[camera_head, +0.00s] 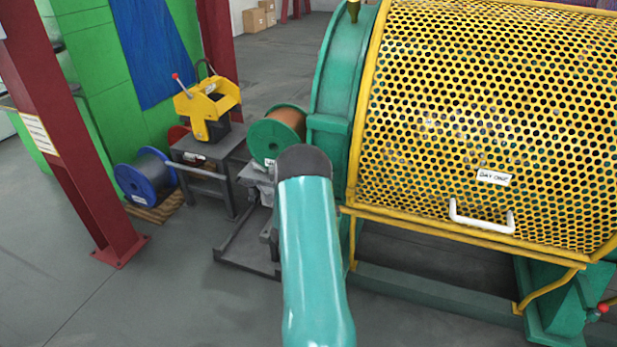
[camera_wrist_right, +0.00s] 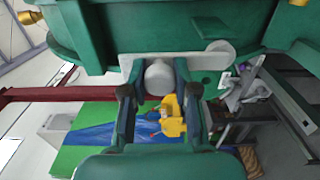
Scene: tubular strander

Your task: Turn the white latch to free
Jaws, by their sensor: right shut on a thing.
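The white latch (camera_wrist_right: 203,60) shows in the right wrist view as a pale bar with a rounded end on the right, under a green machine housing (camera_wrist_right: 100,28). A round grey-white knob (camera_wrist_right: 159,76) is at its left part. My right gripper (camera_wrist_right: 157,82) has one finger on each side of this knob and is shut on it. In the head view one of my arm links stands in the middle and neither gripper shows. The latch does not show there either.
A yellow perforated guard (camera_head: 490,110) with a white handle (camera_head: 482,217) fills the right of the head view. Green spool (camera_head: 268,142), blue spool (camera_head: 146,178) and yellow device (camera_head: 207,103) stand left of my arm. A red post (camera_head: 70,150) stands further left. Floor is clear at front left.

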